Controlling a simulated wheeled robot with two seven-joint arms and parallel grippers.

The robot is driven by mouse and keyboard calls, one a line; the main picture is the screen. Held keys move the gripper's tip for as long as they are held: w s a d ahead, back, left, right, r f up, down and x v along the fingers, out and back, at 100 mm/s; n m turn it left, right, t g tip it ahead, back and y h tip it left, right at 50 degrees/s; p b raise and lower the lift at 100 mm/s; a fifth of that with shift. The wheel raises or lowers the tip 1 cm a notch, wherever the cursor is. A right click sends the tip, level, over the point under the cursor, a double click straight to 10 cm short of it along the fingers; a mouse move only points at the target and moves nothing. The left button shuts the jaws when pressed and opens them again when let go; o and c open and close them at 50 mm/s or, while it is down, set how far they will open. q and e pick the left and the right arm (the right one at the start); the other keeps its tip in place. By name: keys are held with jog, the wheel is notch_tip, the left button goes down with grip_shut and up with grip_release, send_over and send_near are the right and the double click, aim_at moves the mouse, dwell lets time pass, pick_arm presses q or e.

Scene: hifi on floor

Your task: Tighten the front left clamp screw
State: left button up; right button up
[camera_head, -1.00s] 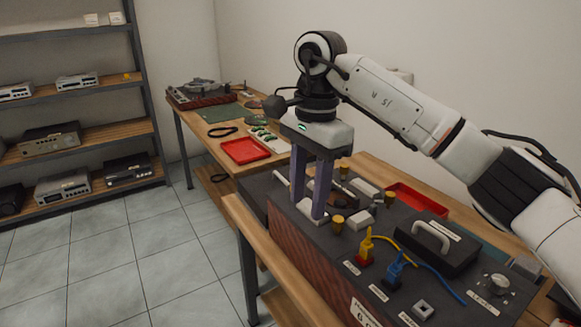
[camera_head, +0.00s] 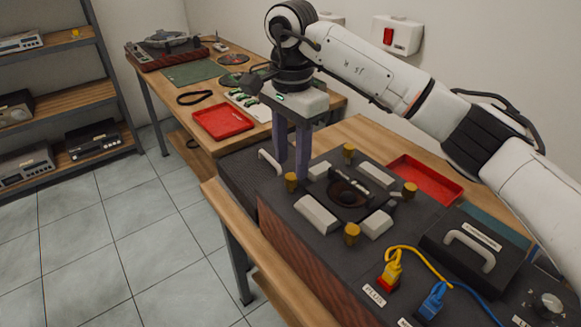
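Several brass clamp screws stand around a dark square plate (camera_head: 348,190) on the black-topped unit (camera_head: 245,172). The screw at the plate's left corner, on the wood-fronted side, is the front left clamp screw (camera_head: 291,182). My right gripper (camera_head: 292,172) points straight down beside it. Its two purple-grey fingers are apart with nothing seen between them. The tips look just above and behind this screw; I cannot tell the exact gap. Other brass screws show at the back (camera_head: 349,153), right (camera_head: 410,190) and near (camera_head: 352,234) corners. My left gripper is out of view.
Pale blocks (camera_head: 317,214) lie around the plate. A yellow plug (camera_head: 391,270), a blue plug (camera_head: 433,300) and a black box with a handle (camera_head: 478,248) stand nearer me. Red trays lie behind the unit (camera_head: 425,178) and on the far bench (camera_head: 222,121).

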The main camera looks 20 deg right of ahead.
aim_at(291, 176)
notch_tip(291, 176, down, 3)
jog(key=shift+f, duration=0.35)
grip_shut()
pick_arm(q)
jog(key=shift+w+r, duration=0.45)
